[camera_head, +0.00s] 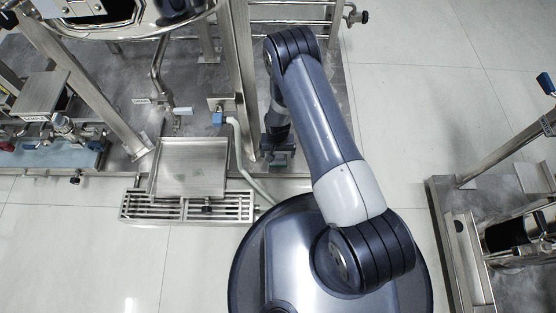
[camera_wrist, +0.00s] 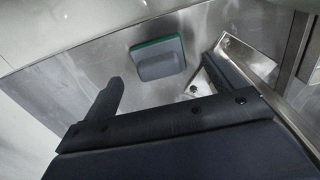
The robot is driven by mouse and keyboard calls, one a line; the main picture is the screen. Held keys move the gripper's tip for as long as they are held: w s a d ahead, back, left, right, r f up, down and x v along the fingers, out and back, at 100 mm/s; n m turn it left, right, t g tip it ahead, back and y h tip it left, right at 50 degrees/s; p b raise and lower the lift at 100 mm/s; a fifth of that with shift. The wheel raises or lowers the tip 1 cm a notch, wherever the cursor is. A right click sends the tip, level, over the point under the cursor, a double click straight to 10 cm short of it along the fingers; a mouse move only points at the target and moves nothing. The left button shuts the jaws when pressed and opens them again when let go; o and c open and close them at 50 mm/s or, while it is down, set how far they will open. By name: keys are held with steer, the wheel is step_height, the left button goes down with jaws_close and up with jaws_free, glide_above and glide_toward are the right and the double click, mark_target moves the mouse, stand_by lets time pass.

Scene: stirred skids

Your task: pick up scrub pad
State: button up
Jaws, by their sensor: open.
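The scrub pad (camera_wrist: 158,58), a grey-blue block with a green edge, lies on a grey metallic-looking surface in the wrist view. My gripper (camera_wrist: 161,73) is open, with one dark finger to the left of the pad and the other to its right. The pad appears between and beyond the fingertips, with nothing held. In the head view my gripper (camera_head: 277,143) points down beside a steel post, and a small teal patch shows just below it. I cannot tell there how much of the pad is hidden.
A steel post (camera_head: 241,80) stands close to the left of my gripper. A steel plate (camera_head: 190,168) and a slotted grate (camera_head: 155,207) lie further left. A pale hose (camera_head: 243,150) curves past the post. Open tiled floor (camera_head: 405,120) is on the right.

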mark_target(278, 155)
step_height(278, 155, down, 4)
steer(key=shift+d+r+b, duration=0.1)
steer(key=shift+b, duration=0.6)
steer(key=shift+r, duration=0.1)
steer(key=shift+c, duration=0.4)
steer(key=c, duration=1.1)
steer(key=shift+o, duration=0.2)
step_height(278, 155, up, 10)
steer(key=p, duration=0.4)
